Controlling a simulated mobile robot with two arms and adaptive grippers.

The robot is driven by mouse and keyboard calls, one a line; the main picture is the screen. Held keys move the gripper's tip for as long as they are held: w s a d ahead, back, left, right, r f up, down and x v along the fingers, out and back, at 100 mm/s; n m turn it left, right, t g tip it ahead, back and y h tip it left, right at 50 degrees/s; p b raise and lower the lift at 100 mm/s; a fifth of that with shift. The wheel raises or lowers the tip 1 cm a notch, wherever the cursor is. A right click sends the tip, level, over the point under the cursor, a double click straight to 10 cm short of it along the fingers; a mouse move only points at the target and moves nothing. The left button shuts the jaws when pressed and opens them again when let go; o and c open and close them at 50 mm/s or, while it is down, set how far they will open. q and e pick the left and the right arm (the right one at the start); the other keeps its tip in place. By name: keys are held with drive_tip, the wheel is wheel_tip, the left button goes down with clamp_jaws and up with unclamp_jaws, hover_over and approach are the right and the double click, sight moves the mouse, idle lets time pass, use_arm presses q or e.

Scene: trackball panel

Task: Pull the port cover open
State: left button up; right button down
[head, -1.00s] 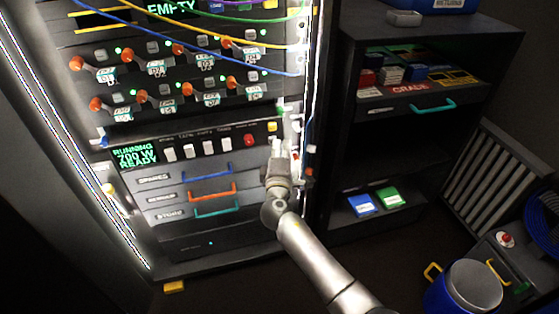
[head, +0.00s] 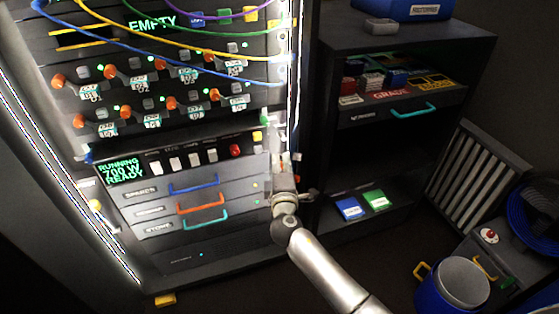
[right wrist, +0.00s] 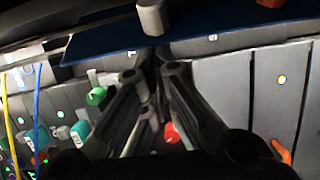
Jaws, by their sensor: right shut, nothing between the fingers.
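My right gripper (head: 278,160) is shut and empty at the right edge of the rack, beside the control strip with the red button (head: 235,151). In the right wrist view its two dark fingers (right wrist: 157,58) come together. A flat dark-blue panel (right wrist: 225,40) with a pale round knob (right wrist: 152,16) crosses the top of that view, near the fingertips. I cannot tell whether this panel is the port cover, or whether the fingers touch it. No other part is clearly recognisable as the port cover. My left gripper is not in view.
The rack's drawers have blue (head: 194,184), orange (head: 201,203) and teal (head: 205,222) handles. Cables (head: 175,62) hang across its upper part. A dark shelf unit (head: 400,160) stands close to its right. A blue bucket (head: 430,296) stands at the lower right.

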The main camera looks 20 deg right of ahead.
sight(294, 157)
drive_tip(key=n+y, duration=0.1)
drive_tip(key=s+d+n+y, duration=0.1)
drive_tip(key=y, duration=0.1)
drive_tip(key=s+d+n+y+p, duration=0.1)
drive_tip(key=y, duration=0.1)
drive_tip(key=shift+d+t, duration=0.25)
drive_tip(key=shift+t, duration=0.05)
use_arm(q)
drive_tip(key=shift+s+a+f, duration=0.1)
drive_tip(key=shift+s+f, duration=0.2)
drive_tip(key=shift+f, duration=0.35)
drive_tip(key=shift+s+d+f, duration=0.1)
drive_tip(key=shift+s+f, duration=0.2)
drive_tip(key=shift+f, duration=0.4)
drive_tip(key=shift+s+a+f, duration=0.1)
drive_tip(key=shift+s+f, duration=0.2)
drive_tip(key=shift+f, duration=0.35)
use_arm(e)
drive_tip(key=shift+s+d, duration=0.4)
drive_tip(key=shift+d, duration=0.45)
